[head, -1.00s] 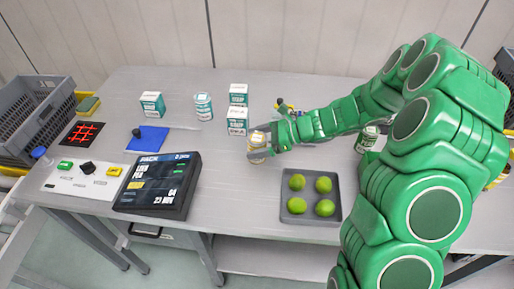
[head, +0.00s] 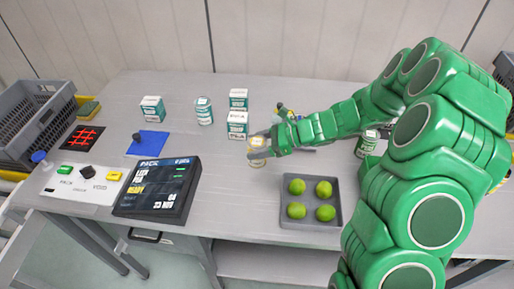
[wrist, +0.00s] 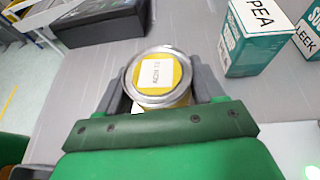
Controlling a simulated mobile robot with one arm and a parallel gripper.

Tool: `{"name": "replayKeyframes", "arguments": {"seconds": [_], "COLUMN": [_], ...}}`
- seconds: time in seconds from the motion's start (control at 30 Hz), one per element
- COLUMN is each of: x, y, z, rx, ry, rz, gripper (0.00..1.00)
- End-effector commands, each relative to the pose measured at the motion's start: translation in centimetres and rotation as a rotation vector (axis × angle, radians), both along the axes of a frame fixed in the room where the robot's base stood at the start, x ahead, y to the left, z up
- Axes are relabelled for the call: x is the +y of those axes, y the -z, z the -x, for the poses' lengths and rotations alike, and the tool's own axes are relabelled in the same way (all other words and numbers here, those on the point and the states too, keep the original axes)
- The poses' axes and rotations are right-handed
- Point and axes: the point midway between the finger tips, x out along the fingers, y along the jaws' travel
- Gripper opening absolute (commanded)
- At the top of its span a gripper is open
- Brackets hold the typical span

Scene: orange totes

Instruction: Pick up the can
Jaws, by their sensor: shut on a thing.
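A can with a yellow top, a silver rim and a white label (wrist: 154,74) sits between the fingers of my gripper (wrist: 160,95) in the wrist view. My gripper is shut on it, with one finger on each side. In the head view the can (head: 256,152) is held at the end of my green arm (head: 258,143), above or on the grey table, left of the lime tray. I cannot tell whether its base touches the table. Another can (head: 204,110) stands upright at the back, and a green-labelled can (head: 367,143) stands to the right behind my arm.
A grey tray (head: 283,216) holds several limes. Teal-and-white boxes (head: 238,124) stand just behind the held can, and another box (head: 152,108) stands further left. A dark display panel (head: 157,190) lies left of my gripper.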

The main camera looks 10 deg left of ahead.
Motion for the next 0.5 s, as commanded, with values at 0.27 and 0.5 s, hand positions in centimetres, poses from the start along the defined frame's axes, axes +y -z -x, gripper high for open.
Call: {"name": "replayKeyframes", "arguments": {"seconds": [0.27,0.5], "x": [-0.2,-1.1], "y": [-3.4,-6.2], "z": [0.4,2.7], "rx": [-0.005,-0.003], "ry": [0.001,0.001], "rz": [-0.001,-0.002], "gripper": [0.24,0.24]}}
